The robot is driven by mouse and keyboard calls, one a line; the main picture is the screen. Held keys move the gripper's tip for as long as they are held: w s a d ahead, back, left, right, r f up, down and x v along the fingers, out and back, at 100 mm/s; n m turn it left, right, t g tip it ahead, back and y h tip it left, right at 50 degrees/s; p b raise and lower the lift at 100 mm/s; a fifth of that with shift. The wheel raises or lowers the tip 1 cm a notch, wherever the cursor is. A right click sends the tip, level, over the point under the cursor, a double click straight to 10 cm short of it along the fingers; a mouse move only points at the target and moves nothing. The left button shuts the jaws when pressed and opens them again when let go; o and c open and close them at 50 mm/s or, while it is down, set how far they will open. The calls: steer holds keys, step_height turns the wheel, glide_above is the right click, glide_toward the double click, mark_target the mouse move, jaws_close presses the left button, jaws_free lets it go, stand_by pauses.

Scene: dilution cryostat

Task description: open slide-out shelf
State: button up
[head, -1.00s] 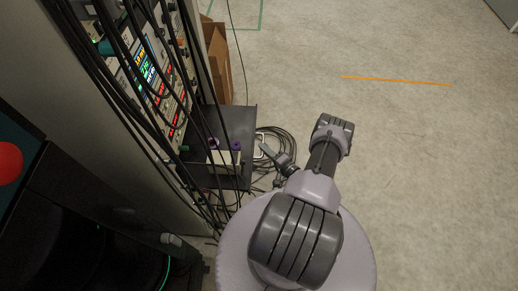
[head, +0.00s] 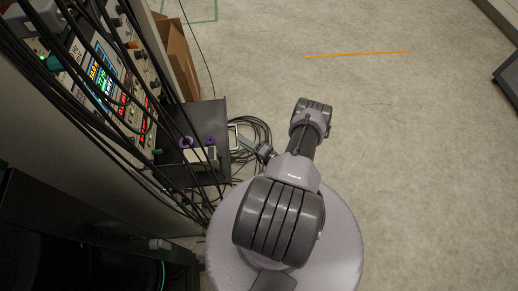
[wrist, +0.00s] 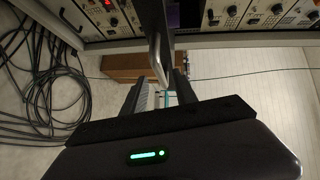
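The slide-out shelf (head: 216,117) is a dark flat plate sticking out of the instrument rack at left in the head view. A pale handle (head: 233,136) stands at its outer edge. My gripper (head: 246,144) is at this handle, seen small from above. In the wrist view, a silvery handle bar (wrist: 158,45) comes down from the top to between the fingertips of my gripper (wrist: 163,90). The fingers stand apart, with floor showing between them. I cannot tell whether either finger touches the bar.
A pale box and purple rings (head: 186,142) sit on the shelf. Black cables hang in front of the rack (head: 105,75), and coiled cables (head: 255,130) lie on the floor beside the shelf. A cardboard box (head: 175,60) stands behind.

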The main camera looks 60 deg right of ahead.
steer(key=p+v, duration=0.3)
steer(key=v, duration=1.1)
steer(key=shift+s, duration=0.4)
